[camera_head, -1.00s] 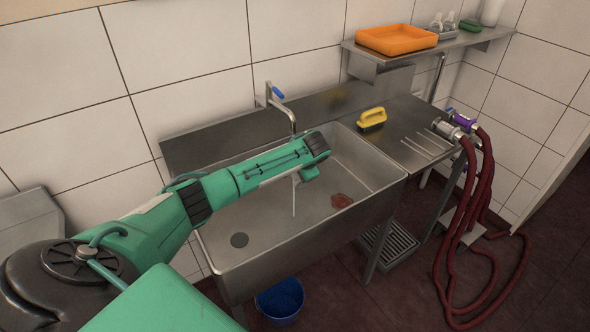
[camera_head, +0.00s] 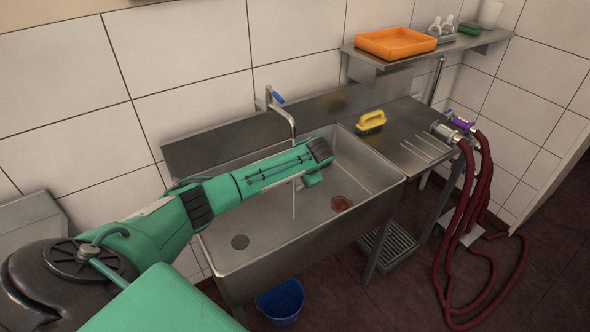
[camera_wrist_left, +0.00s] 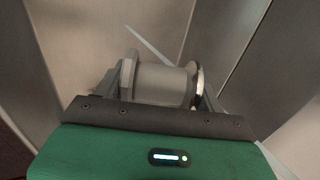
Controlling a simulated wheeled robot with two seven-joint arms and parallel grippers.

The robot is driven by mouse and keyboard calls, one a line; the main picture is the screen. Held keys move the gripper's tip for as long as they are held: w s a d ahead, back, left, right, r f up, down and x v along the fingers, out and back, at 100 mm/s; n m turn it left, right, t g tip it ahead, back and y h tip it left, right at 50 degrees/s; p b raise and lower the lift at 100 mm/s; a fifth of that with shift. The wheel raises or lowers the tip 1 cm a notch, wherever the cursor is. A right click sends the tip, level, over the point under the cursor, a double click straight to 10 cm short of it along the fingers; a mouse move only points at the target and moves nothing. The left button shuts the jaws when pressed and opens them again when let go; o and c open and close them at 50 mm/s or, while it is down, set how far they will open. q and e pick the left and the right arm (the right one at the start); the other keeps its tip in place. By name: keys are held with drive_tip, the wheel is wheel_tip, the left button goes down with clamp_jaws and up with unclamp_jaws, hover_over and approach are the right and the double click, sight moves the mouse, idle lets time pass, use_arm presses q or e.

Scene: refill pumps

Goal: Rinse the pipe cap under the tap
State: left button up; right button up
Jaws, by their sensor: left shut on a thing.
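My left gripper (camera_wrist_left: 158,88) is shut on a grey metal pipe cap (camera_wrist_left: 160,80), seen close up in the left wrist view. The cap is a short cylinder with a wider rim at each end, held across its length between the two fingers. In the head view my left gripper (camera_head: 311,179) hangs over the sink, its fingers and the cap mostly hidden by my own wrist. The tap (camera_head: 283,112) with a blue lever stands behind. A thin stream of water (camera_head: 294,200) falls beside my wrist. In the left wrist view the stream (camera_wrist_left: 145,42) passes behind the cap; contact cannot be told.
A yellow-handled brush (camera_head: 370,121) lies on the right counter. An orange tray (camera_head: 395,43) sits on the shelf. Red hoses (camera_head: 484,190) hang at right; a blue bucket (camera_head: 281,300) stands below.

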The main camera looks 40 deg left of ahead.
use_arm(q)
drive_tip(key=shift+s+d+r+p, duration=0.3)
drive_tip(key=shift+d+r+p, duration=0.05)
drive_tip(key=shift+d+p, duration=0.4)
drive_tip(key=shift+s+d+r+p, duration=0.35)
drive_tip(key=shift+d+p, duration=0.25)
drive_tip(key=shift+p, duration=0.2)
drive_tip(key=shift+s+d+r+p, duration=0.25)
drive_tip(key=shift+d+r+p, duration=0.15)
drive_tip(key=shift+d+p, duration=0.35)
drive_tip(key=d+p, duration=0.1)
drive_tip(key=s+d+p, duration=0.1)
drive_tip(key=d+r+p, duration=0.1)
drive_tip(key=shift+s+d+r, duration=0.1)
drive_tip(key=shift+s+d, duration=0.15)
drive_tip(key=shift+d+r, duration=0.1)
drive_tip(key=s+d+r+n+b, duration=0.1)
drive_tip(key=s+d+r, duration=0.1)
drive_tip(key=d+r, duration=0.5)
drive_tip(key=s+d+r+n, duration=0.15)
drive_tip(key=d+r, duration=0.25)
drive_tip(key=d, duration=0.5)
drive_tip(key=s+r+n+g, duration=0.1)
drive_tip(key=s+r, duration=0.1)
drive_tip(key=s, duration=0.6)
drive_tip(key=s+a+r+n+g+b, duration=0.1)
drive_tip(key=s+r, duration=0.1)
drive_tip(key=s, duration=0.7)
drive_tip(key=shift+s, duration=0.15)
